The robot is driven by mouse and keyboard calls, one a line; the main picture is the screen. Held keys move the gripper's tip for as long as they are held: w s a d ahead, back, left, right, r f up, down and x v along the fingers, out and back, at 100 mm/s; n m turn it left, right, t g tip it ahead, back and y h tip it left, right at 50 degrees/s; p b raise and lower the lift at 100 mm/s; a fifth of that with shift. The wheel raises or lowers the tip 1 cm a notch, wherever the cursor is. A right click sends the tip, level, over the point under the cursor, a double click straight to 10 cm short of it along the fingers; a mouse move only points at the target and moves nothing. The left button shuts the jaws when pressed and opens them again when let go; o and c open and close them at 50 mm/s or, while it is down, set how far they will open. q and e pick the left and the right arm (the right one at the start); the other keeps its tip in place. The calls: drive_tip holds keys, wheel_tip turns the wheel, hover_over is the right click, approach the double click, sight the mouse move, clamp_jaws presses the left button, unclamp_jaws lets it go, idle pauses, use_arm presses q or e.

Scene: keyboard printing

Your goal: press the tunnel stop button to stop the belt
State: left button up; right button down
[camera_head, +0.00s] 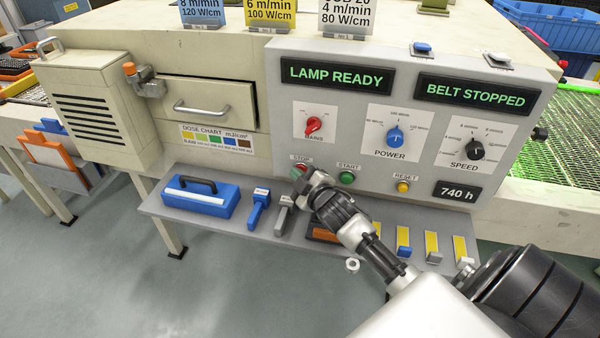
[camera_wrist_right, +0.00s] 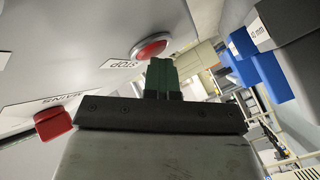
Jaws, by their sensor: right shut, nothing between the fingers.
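The red stop button (camera_head: 299,169) sits on the grey control panel (camera_head: 350,185), under a STOP label, left of the green start button (camera_head: 346,177). My right gripper (camera_head: 305,180) is shut and empty, with its tips at the stop button and partly covering it. In the right wrist view the round red stop button (camera_wrist_right: 151,47) shows just beyond the closed green fingertips (camera_wrist_right: 160,68); I cannot tell whether they touch it. The panel's display (camera_head: 476,95) reads BELT STOPPED. My left gripper is not in view.
A red mains knob (camera_head: 314,125), blue power knob (camera_head: 395,136), black speed knob (camera_head: 474,149) and yellow reset button (camera_head: 403,187) are on the panel. Below, a shelf (camera_head: 225,222) holds a blue toolbox (camera_head: 200,196) and several tools. A green mesh belt (camera_head: 562,130) is at right.

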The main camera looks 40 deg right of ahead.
drive_tip(key=shift+w+d+r, duration=0.1)
drive_tip(key=shift+d+r, duration=0.25)
drive_tip(key=shift+d, duration=0.05)
drive_tip(key=shift+a+f+p, duration=0.15)
drive_tip(key=shift+a+p, duration=0.05)
drive_tip(key=shift+p, duration=0.15)
drive_tip(key=shift+s+f, duration=0.15)
drive_tip(key=shift+s, duration=0.05)
drive_tip(key=s+a+p, duration=0.2)
drive_tip(key=s+a, duration=0.2)
drive_tip(key=shift+a+f, duration=0.25)
drive_tip(key=shift+a, duration=0.15)
